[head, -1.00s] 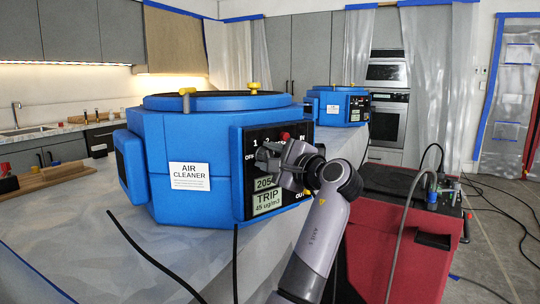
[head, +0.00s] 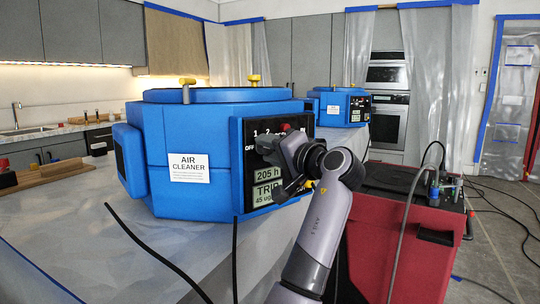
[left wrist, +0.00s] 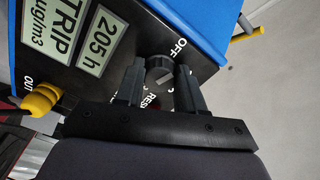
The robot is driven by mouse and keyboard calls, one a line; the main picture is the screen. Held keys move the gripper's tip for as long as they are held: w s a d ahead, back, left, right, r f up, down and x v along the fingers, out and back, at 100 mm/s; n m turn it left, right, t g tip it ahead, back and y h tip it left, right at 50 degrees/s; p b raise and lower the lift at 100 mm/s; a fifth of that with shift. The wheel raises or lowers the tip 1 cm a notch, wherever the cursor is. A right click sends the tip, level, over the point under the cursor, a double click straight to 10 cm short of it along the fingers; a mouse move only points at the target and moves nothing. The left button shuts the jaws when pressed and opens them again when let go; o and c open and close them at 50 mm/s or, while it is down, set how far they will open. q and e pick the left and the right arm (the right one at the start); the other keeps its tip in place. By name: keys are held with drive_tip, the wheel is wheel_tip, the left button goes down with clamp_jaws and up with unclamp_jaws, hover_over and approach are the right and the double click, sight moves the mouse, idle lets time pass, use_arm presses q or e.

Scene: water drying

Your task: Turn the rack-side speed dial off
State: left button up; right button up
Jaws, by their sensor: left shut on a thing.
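The near blue air cleaner (head: 185,130) stands on the covered counter, its black control panel (head: 241,195) facing right with OFF, 1 and 2 marks and readouts of 205 h and TRIP. In the left wrist view the dark round speed dial (left wrist: 158,68) sits between my left gripper's fingers (left wrist: 158,85), near the OFF label, with a pale mark on its face. My left gripper (head: 274,168) is shut on the dial at the panel. In the head view the gripper hides the dial. My right gripper is not in view.
A second blue air cleaner (head: 335,108) stands farther back on the counter (head: 130,240). A red cart (head: 385,240) with hoses is at the right. A yellow fitting (left wrist: 42,100) projects from the panel beside my gripper. Black cables hang in front.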

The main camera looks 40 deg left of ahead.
use_arm(q)
drive_tip(key=shift+f+n+b, duration=0.2)
drive_tip(key=shift+n+b, duration=0.1)
drive_tip(key=shift+n, duration=0.5)
drive_tip(key=shift+n+b, duration=0.4)
drive_tip(key=shift+n, duration=0.8)
drive_tip(key=shift+r, duration=0.1)
drive_tip(key=o, duration=1)
drive_tip(key=shift+o, duration=0.2)
drive_tip(key=d, duration=0.7)
drive_tip(key=shift+s, duration=0.4)
drive_tip(key=shift+d, duration=0.1)
